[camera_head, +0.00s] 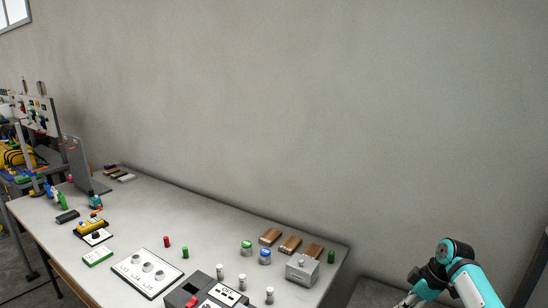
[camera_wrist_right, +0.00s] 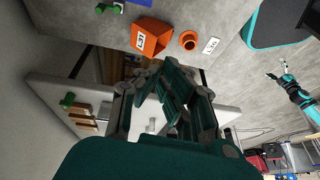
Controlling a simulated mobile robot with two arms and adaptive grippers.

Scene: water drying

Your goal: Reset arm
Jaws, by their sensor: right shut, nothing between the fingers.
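My right arm comes in at the bottom right of the head view, bent at a teal and black joint. Its gripper (camera_head: 408,301) is only partly in that picture, low beside the table's right end. In the right wrist view my right gripper (camera_wrist_right: 168,92) fills the middle, with its dark linked fingers shut and nothing between them. A small teal, white and black arm at the right of the wrist view ends in a gripper (camera_wrist_right: 271,76) that seems to be my left one. It is too small to tell its state. The head view does not show it.
A long white table (camera_head: 205,222) runs along the grey wall. It carries a grey box (camera_head: 302,269), wooden blocks (camera_head: 290,245), a white panel (camera_head: 147,272) and small cylinders.

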